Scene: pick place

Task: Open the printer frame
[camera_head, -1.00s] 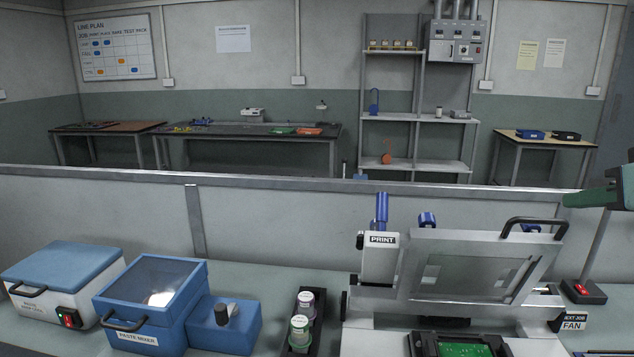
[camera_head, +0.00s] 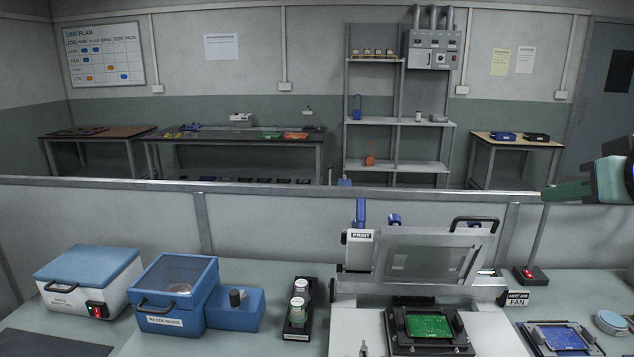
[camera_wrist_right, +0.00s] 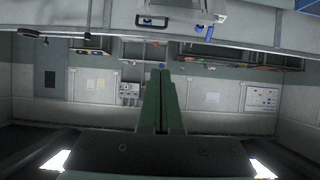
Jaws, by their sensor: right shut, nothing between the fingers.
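The printer (camera_head: 350,285) stands on the bench right of centre. Its grey printer frame (camera_head: 372,262) is tilted up, raised at the back over the bed, with a black handle (camera_head: 476,221) along its top edge. A green circuit board (camera_head: 428,326) sits in a black holder on the bed below. My right gripper (camera_head: 546,193) comes in from the right with green fingers, above the bench and apart from the handle. In the right wrist view its fingers (camera_wrist_right: 160,98) are together and empty; the printer handle (camera_wrist_right: 152,20) shows near the top. My left gripper is not seen.
A blue paste mixer (camera_head: 172,290), a white box with a blue lid (camera_head: 88,272) and a black rack with jars (camera_head: 299,312) stand left of the printer. A blue board (camera_head: 562,337) lies right. A low partition (camera_head: 270,220) runs behind the bench.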

